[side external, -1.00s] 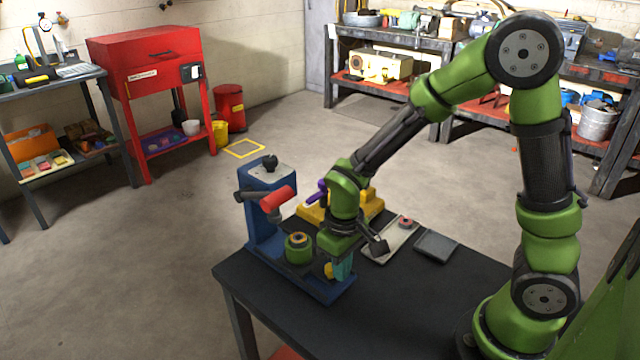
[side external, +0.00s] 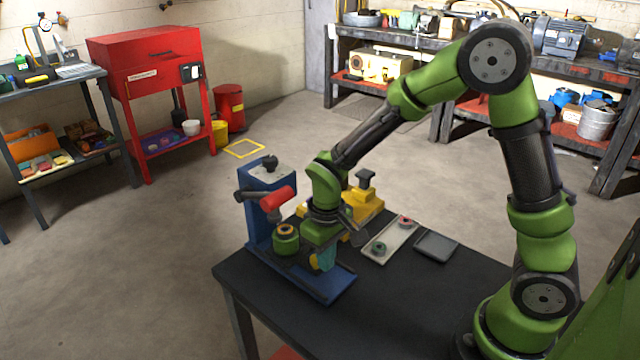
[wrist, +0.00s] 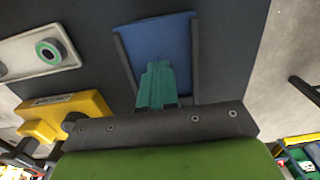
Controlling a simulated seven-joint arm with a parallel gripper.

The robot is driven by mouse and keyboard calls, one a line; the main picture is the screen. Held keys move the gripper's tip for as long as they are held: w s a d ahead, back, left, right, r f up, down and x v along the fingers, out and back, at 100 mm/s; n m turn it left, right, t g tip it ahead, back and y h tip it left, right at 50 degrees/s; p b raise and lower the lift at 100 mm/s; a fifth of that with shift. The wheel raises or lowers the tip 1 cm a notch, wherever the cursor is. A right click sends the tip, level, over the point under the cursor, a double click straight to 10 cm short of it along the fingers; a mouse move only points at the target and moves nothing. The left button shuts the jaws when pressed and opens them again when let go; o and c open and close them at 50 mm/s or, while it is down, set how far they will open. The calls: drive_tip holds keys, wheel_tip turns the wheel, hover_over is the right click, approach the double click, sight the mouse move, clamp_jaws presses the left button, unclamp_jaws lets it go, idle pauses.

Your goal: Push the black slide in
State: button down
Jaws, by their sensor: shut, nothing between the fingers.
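The blue press (side external: 266,215) stands at the left of the dark table, with a red-ended lever (side external: 277,199). A green motor (side external: 286,240) with a yellow ring on top sits low in front of the press column. The black slide is mostly hidden under the motor and behind my gripper. A round yellow part (side external: 314,263) shows between the motor and my fingers. My gripper (side external: 327,260) points down over the blue base, its teal fingers shut and empty. The wrist view shows the fingers (wrist: 157,85) over the blue base (wrist: 160,45) between dark rails; contact with the slide cannot be seen.
A yellow fixture (side external: 366,206) with a dark knob stands behind my gripper. A pale tray (side external: 391,240) holds a red ring and a green ring, with a grey square tray (side external: 436,247) beside it. The table's front right is clear.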

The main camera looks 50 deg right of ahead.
drive_tip(key=shift+w, duration=1.45)
drive_tip(key=shift+s, duration=1)
drive_tip(key=s+r, duration=0.3)
drive_tip(key=r, duration=0.3)
drive_tip(key=s+d+r+m+t+y, duration=0.2)
drive_tip(key=s+r+m+t, duration=0.2)
drive_tip(key=r, duration=1)
drive_tip(key=s+t, duration=0.3)
drive_tip(key=s, duration=0.2)
drive_tip(key=shift+s+r, duration=0.15)
drive_tip(key=shift+s, duration=0.15)
